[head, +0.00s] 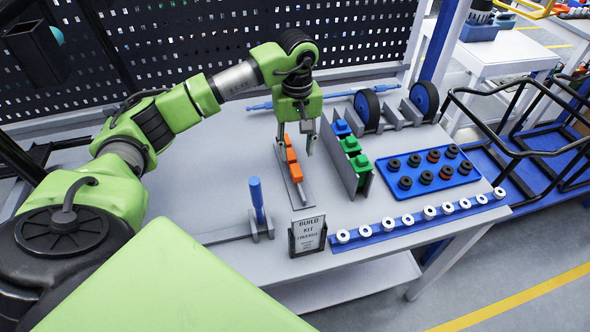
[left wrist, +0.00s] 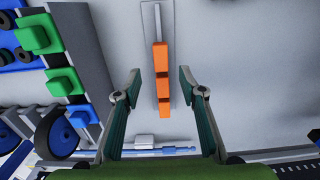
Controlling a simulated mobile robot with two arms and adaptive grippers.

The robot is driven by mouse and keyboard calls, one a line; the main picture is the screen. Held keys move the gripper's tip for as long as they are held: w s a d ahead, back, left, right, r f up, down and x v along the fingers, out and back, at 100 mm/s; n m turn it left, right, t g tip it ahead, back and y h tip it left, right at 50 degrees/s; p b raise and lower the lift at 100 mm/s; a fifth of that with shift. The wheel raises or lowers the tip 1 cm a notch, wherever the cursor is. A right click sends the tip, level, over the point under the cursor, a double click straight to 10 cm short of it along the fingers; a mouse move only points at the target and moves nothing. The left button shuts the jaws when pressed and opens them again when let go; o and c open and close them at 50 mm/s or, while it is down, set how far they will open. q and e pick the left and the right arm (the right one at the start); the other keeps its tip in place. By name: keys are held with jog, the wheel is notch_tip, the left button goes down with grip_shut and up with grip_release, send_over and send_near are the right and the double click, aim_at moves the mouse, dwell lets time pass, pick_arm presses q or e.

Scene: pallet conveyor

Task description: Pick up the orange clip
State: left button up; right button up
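Orange clips (head: 291,157) stand in a short row on a narrow grey rail (head: 304,190) on the table. They also show in the left wrist view (left wrist: 160,56), in the middle of the picture. My left gripper (head: 296,142) points down over the far end of the row. In the left wrist view its two fingers (left wrist: 160,76) are spread apart, one on each side of the orange row, with clear gaps and nothing between them held. Part of the row's far end is hidden behind the fingers in the head view. My right gripper is not in view.
A grey rack with green clips (head: 359,163) and a blue clip (head: 341,128) stands just right. A blue tray of dark rings (head: 462,180), wheels (head: 367,108), an upright blue handle (head: 257,198) and a sign (head: 307,236) surround the clear middle.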

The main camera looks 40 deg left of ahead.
aim_at(296, 170)
pick_arm(q)
notch_tip(296, 170, down, 3)
jog(key=shift+f, duration=0.1)
jog(key=f, duration=0.1)
jog(key=f+p, duration=0.1)
jog(key=f, duration=0.1)
jog(key=f+p, duration=0.1)
jog(key=shift+s+d+f, duration=0.15)
jog(key=shift+s+f, duration=0.1)
jog(key=shift+f, duration=0.45)
jog(key=c, duration=1)
jog(key=shift+c, duration=0.2)
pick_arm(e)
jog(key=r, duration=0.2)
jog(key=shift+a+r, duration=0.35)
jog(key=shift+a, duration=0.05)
